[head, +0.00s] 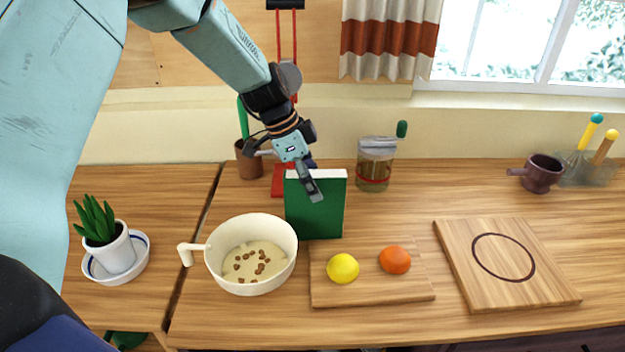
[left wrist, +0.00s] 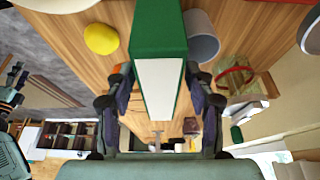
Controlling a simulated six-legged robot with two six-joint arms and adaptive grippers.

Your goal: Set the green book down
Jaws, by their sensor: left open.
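The green book (head: 315,214) stands upright behind the small cutting board, with its white page edge on top; its base appears to rest on the table. My left gripper (head: 312,185) is at the book's top edge, pointing down. In the left wrist view the book (left wrist: 158,38) lies between the two spread fingers of the left gripper (left wrist: 158,82). The fingers are open, one on each side of it; whether either touches the cover I cannot tell. My right gripper is not in view.
A white pot (head: 236,282) stands left of the book. The small board (head: 378,290) in front holds a lemon (head: 343,268) and an orange (head: 395,260). A glass jar (head: 375,170) stands behind right. A larger board (head: 465,265) lies right; table between jar and mug (head: 543,174) is clear.

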